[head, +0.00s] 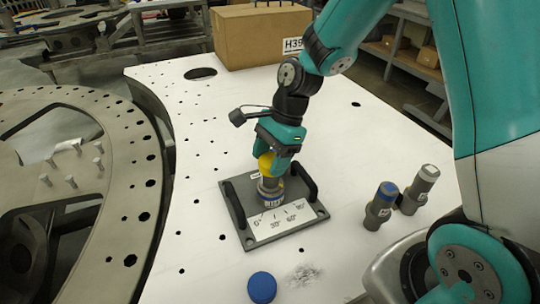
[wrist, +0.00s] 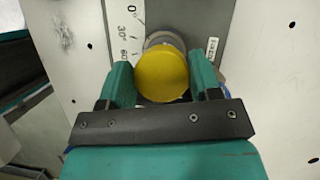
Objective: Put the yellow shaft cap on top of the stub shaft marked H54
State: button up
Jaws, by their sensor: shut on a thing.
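My gripper (head: 270,160) points down over a dark base plate (head: 254,232) with two black handles. It is shut on the yellow shaft cap (head: 265,164); in the wrist view the cap (wrist: 162,75) sits between the teal fingers. A grey stub shaft with a blue band (head: 271,190) stands upright on the plate, directly below the cap. The cap is at the shaft's top; I cannot tell whether they touch. In the wrist view the cap hides most of the shaft. I cannot read H54 on any shaft.
A blue cap (head: 262,287) lies in front of the plate. A cardboard box (head: 262,32) stands behind. The white table (head: 200,240) has holes; a large metal ring (head: 128,215) lies left.

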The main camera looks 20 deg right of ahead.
jog(key=o, duration=1)
jog(key=v, duration=1.7)
jog(key=shift+r, duration=0.2)
jog(key=s+a+f+n, duration=0.1)
jog(key=s+a+n, duration=0.2)
jog(key=s+n, duration=0.3)
jog(key=s+a+f+n+b, duration=0.1)
jog(key=s+a+n, duration=0.3)
jog(key=s+n, duration=0.3)
jog(key=s+a+f+n+b, duration=0.1)
jog(key=s+a+f+n, duration=0.1)
jog(key=s+n, duration=0.4)
jog(key=a+n, duration=0.1)
jog(key=n, duration=0.2)
jog(key=shift+s+a+n+t, duration=0.35)
jog(key=shift+a+n+t, duration=0.05)
